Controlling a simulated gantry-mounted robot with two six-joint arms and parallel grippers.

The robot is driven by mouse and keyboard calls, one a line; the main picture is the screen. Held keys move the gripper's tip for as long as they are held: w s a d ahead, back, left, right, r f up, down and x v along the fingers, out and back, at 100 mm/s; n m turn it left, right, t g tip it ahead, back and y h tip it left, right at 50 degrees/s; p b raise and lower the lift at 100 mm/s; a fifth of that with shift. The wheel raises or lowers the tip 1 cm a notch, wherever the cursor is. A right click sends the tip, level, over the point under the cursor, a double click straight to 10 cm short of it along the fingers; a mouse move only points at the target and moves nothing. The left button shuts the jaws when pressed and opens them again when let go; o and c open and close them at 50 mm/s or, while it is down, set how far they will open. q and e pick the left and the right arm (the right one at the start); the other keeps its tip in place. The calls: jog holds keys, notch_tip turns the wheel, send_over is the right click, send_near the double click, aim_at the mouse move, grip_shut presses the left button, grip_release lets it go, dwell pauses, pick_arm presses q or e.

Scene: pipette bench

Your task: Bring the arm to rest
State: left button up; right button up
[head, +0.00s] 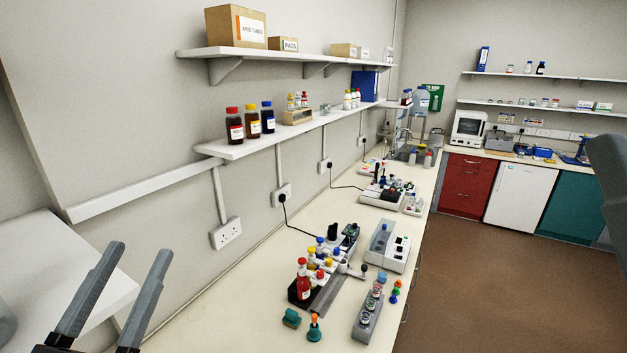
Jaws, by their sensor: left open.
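My left gripper (132,262) shows at the lower left. Its two long grey fingers point up and stand apart, with nothing between them. It is to the left of the long cream bench (225,320), in front of a white surface, and touches no bench item that I can see. My right gripper is not in view; only a dark grey part of my own body shows at the right edge.
A rack of bottles with a red bottle (303,284), a grey holder (368,318) and a white device (388,247) stand on the bench. Wall shelves (290,128) with bottles run above. The near left bench top and the brown floor (490,290) are clear.

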pick_arm(q)
jog(key=s+d+r+n+t, duration=0.15)
jog(key=s+r, duration=0.25)
jog(key=r, duration=0.4)
jog(key=s+d+r+t, duration=0.25)
jog(key=s+r, duration=0.25)
jog(key=r, duration=0.3)
notch_tip(320, 180, up, 13)
jog(key=w+p, duration=0.1)
jog(key=p, duration=1.3)
jog(key=shift+a+h, duration=0.4)
